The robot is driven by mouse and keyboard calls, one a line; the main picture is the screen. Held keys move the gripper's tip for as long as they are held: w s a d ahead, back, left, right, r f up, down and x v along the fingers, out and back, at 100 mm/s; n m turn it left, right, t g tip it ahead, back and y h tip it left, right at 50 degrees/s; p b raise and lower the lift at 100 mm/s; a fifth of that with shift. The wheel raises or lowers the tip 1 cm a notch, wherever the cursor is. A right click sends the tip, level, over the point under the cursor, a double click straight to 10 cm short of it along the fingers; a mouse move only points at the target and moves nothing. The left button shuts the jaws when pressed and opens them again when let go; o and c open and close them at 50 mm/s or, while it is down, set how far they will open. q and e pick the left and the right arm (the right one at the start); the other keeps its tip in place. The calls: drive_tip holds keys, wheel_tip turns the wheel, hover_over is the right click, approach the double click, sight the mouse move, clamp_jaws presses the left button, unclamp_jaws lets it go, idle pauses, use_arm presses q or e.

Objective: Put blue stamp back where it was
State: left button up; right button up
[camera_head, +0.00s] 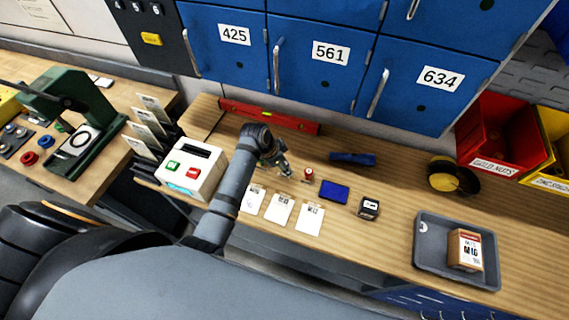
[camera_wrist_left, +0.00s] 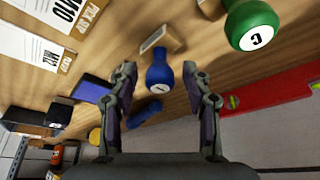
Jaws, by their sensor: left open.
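The blue stamp (camera_wrist_left: 160,80) shows in the left wrist view between the two fingers of my left gripper (camera_wrist_left: 160,85), with its round blue handle toward the camera and its pale wooden base (camera_wrist_left: 160,40) beyond. The fingers are open, with a visible gap on both sides of the handle. In the head view my left gripper (camera_head: 276,164) is low over the bench, and I cannot make out the blue stamp there. A green stamp (camera_wrist_left: 250,25) marked C stands to the right in the wrist view. My right gripper is not in view.
A small red-topped object (camera_head: 308,174), a blue ink pad (camera_head: 334,191) and a small black box (camera_head: 369,208) lie right of the gripper. White cards (camera_head: 280,209) lie in front. A red level (camera_head: 268,117) lies behind. A grey tray (camera_head: 425,258) sits farther right.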

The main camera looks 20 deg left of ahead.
use_arm(q)
drive_tip(key=b+v, duration=0.3)
drive_tip(key=v, duration=0.9)
drive_tip(key=shift+r, duration=0.25)
